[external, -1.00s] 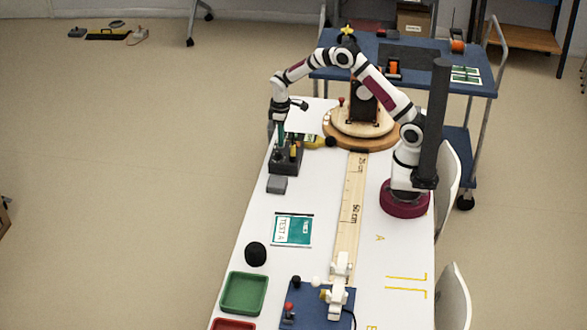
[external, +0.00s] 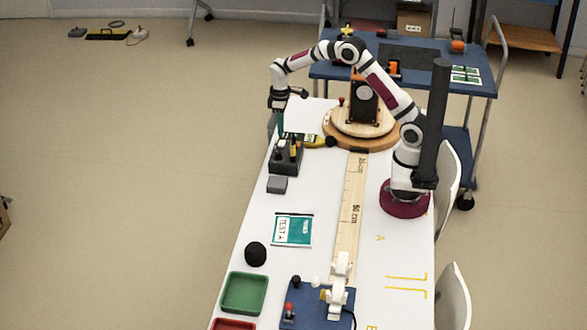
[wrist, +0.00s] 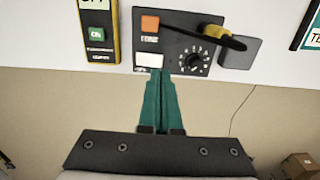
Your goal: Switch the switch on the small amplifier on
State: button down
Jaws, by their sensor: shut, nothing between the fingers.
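The small amplifier (external: 286,160) is a dark box on the white table. The wrist view shows its dark panel (wrist: 175,60) with an orange switch-like block (wrist: 150,23), a white label (wrist: 149,60) and a round dial (wrist: 196,59). A black bar with a yellow part (wrist: 215,31) crosses above the panel. My gripper (wrist: 157,72) has its green fingers shut and empty, with the tips at the panel's near edge in the wrist view. In the external view my gripper (external: 281,126) is above the far side of the amplifier. I cannot tell the switch's position.
A yellow-black control box (wrist: 97,32) with a green ON button lies left of the panel in the wrist view. A grey block (external: 277,185) sits close to the amplifier. A round wooden stand (external: 360,132) is to its right. A teal card (external: 292,230) lies nearer.

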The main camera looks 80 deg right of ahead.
aim_at(281, 144)
notch_tip(281, 144, up, 9)
jog(key=d+y, duration=0.1)
jog(key=d, duration=0.2)
jog(key=f, duration=0.4)
jog(key=a+f, duration=0.1)
jog(key=f, duration=0.4)
jog(key=a+f, duration=0.1)
jog(key=f, duration=0.3)
jog(key=shift+f, duration=0.2)
jog(key=shift+a, duration=0.1)
